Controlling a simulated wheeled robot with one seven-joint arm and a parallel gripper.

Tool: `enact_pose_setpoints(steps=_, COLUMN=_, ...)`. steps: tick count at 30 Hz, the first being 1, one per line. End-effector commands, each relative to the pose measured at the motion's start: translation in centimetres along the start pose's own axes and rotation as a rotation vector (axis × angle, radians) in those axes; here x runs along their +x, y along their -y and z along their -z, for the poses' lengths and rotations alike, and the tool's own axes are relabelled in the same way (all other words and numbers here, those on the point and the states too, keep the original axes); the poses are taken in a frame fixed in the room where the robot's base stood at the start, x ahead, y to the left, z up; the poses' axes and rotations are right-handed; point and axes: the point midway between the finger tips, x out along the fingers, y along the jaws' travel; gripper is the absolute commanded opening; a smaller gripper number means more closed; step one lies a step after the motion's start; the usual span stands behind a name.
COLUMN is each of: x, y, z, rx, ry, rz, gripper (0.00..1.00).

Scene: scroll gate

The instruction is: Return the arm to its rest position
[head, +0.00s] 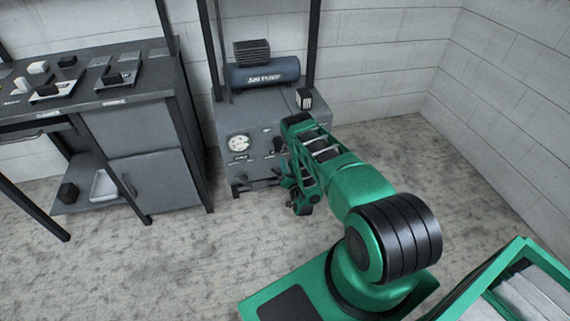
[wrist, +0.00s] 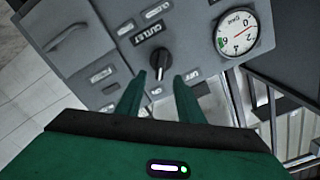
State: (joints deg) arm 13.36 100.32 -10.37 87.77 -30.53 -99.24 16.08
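My green arm (head: 345,180) reaches from my base toward the front of the grey air pump unit (head: 262,110). In the wrist view the two green fingers of my gripper (wrist: 157,86) stand apart with a gap between them. A round white gauge (wrist: 237,33) sits to the right of the knob on the panel. In the head view the gripper is mostly hidden behind and below the arm links.
A dark workbench (head: 130,90) with trays and small blocks stands at the left. A blue-grey cylinder (head: 265,72) lies on top of the pump unit between black posts. Pale block walls (head: 400,50) stand behind. The floor (head: 480,200) to the right is clear.

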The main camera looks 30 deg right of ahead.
Motion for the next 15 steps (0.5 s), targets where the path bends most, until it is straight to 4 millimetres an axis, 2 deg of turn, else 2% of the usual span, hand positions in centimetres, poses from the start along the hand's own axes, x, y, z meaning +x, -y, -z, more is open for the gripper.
enact_pose_setpoints(steps=15, x=0.50, y=0.33, z=0.29, rx=-0.005, ry=0.006, rz=0.001, gripper=0.34)
